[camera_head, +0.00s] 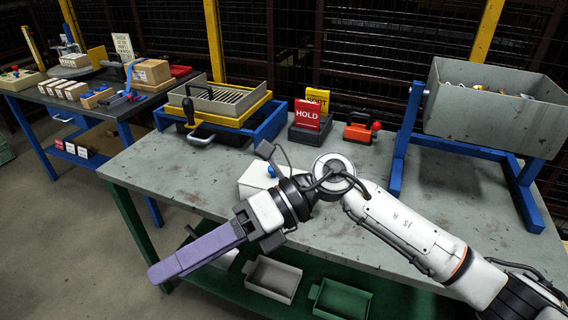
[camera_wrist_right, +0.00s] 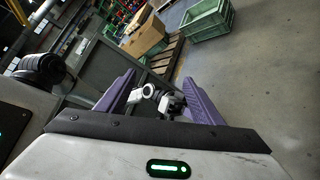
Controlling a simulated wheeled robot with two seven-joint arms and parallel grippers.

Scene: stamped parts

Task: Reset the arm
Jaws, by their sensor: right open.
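My right arm (camera_head: 405,222) reaches in from the lower right in the head view, across the front of the grey workbench (camera_head: 345,180). Its purple-fingered right gripper (camera_head: 158,272) points down and left, past the bench's front edge. In the right wrist view the two purple fingers of this gripper (camera_wrist_right: 159,74) stand apart. A small grey-white shape (camera_wrist_right: 165,98) shows between them; I cannot tell what it is, and nothing is seen clamped. My left gripper is not in view.
The bench holds a blue tray (camera_head: 268,128) with a sieve, a red HOLD sign (camera_head: 307,114) and a grey parts bin (camera_head: 490,107) on a blue stand. Grey (camera_head: 273,277) and green (camera_head: 342,300) trays sit on the lower shelf.

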